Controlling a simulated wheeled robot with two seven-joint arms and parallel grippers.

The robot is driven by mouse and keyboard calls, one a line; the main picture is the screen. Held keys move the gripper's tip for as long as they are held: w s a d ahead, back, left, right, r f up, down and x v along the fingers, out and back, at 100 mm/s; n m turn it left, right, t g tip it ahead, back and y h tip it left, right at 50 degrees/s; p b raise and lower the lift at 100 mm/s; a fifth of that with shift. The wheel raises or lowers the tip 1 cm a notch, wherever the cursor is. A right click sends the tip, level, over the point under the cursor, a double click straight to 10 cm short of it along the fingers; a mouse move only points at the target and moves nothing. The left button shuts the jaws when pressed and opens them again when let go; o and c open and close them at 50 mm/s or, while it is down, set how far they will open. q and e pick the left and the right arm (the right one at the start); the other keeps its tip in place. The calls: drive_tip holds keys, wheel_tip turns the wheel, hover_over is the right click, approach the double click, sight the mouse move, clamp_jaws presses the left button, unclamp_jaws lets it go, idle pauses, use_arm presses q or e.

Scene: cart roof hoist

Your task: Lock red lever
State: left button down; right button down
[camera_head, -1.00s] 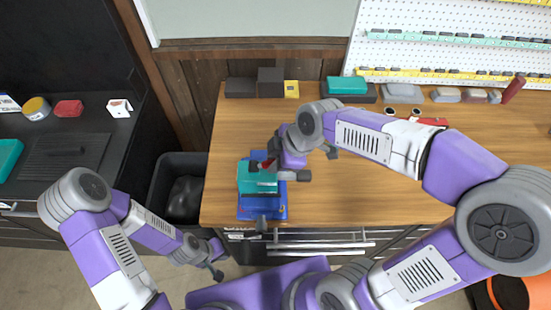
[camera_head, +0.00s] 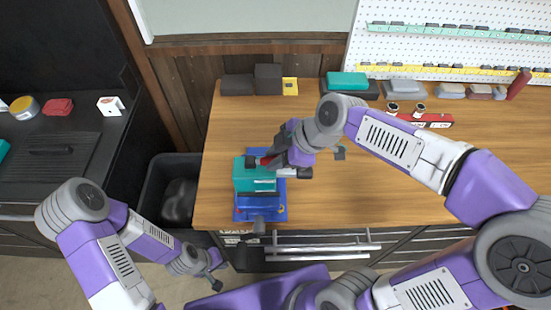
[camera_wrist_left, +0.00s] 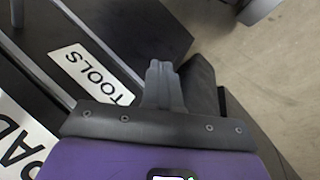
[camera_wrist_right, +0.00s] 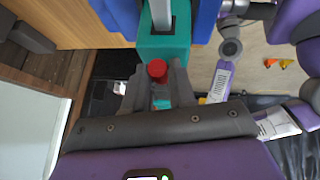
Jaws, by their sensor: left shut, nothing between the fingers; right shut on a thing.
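A teal and blue vise-like device (camera_head: 255,179) stands on a blue base (camera_head: 268,213) at the left front of the wooden worktop. The red lever (camera_head: 265,160) shows at its top, partly hidden by my right gripper (camera_head: 270,164). In the right wrist view, the lever's round red end (camera_wrist_right: 157,68) sits between the tips of my right gripper (camera_wrist_right: 158,78), which is shut on it, with the teal body (camera_wrist_right: 165,44) just beyond. My left gripper (camera_head: 216,284) is shut and empty, low in front of the worktop; its closed fingers (camera_wrist_left: 162,75) show in the left wrist view.
A black bin (camera_head: 178,190) stands left of the worktop (camera_head: 360,185). Dark boxes (camera_head: 268,79), a teal-topped box (camera_head: 347,82) and a red item (camera_head: 432,120) lie toward the back. A drawer handle (camera_head: 320,248) juts out in front. The worktop's middle is clear.

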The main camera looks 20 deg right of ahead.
drive_tip(key=c, duration=0.9)
unclamp_jaws()
drive_tip(key=p+v, duration=0.1)
drive_tip(key=v, duration=0.6)
drive_tip(key=shift+s+d+r, duration=0.1)
drive_tip(key=shift+d+r, duration=0.1)
drive_tip(key=shift+r, duration=0.05)
